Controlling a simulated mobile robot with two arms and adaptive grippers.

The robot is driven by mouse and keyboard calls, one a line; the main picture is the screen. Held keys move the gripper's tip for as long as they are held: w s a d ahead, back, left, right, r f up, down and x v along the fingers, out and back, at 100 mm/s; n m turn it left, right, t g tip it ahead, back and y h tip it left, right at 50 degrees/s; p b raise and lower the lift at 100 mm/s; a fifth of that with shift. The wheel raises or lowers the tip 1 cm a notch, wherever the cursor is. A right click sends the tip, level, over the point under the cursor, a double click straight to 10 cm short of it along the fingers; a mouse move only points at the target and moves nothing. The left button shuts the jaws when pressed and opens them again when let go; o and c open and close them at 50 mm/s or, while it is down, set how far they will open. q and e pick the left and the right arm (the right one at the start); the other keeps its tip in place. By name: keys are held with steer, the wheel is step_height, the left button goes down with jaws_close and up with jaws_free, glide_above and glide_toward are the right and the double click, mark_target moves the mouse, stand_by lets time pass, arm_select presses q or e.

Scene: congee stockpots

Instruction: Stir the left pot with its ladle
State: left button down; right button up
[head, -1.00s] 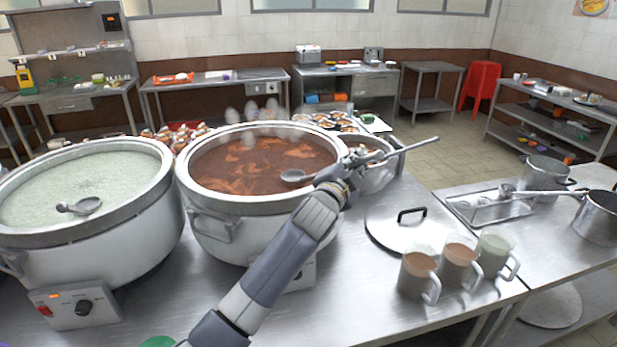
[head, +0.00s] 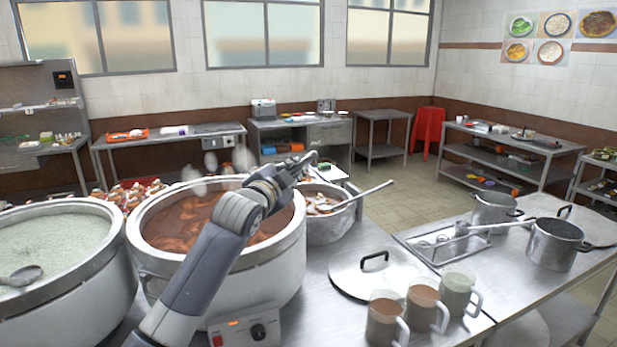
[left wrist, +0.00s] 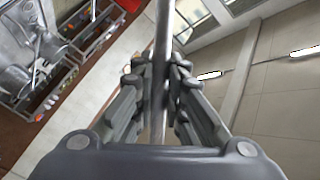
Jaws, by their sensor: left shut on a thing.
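A large white pot of pale green-white congee (head: 50,240) stands at the left. A ladle (head: 20,277) shows its bowl at the congee's surface, cut by the picture edge. A second large pot (head: 215,275) of reddish-brown broth (head: 180,222) stands to its right. My left gripper (head: 282,176) is over the right rim of the brown pot, shut on a thin metal handle (head: 310,158). The left wrist view shows this handle (left wrist: 163,30) between the closed fingers (left wrist: 160,85). Its lower end is hidden by my arm. My right gripper is out of view.
A smaller pot (head: 330,228) with another ladle handle (head: 368,192) stands close right of my gripper. A lid (head: 378,277) and several filled mugs (head: 424,310) are on the counter further right. Steam puffs (head: 215,160) hang over the brown pot.

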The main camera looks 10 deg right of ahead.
arm_select(q)
steer(key=w+a+r+g+h+p, duration=0.1)
steer(key=w+a+r+p, duration=0.1)
steer(key=a+r, duration=0.35)
steer(key=w+a+r+g+h+p, duration=0.1)
steer(key=a+r+p, duration=0.1)
steer(key=a, duration=0.7)
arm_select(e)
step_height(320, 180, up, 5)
arm_select(q)
step_height(320, 180, down, 16)
steer(key=b, duration=1.1)
steer(key=shift+w+d, duration=0.15)
steer(key=shift+d, duration=0.2)
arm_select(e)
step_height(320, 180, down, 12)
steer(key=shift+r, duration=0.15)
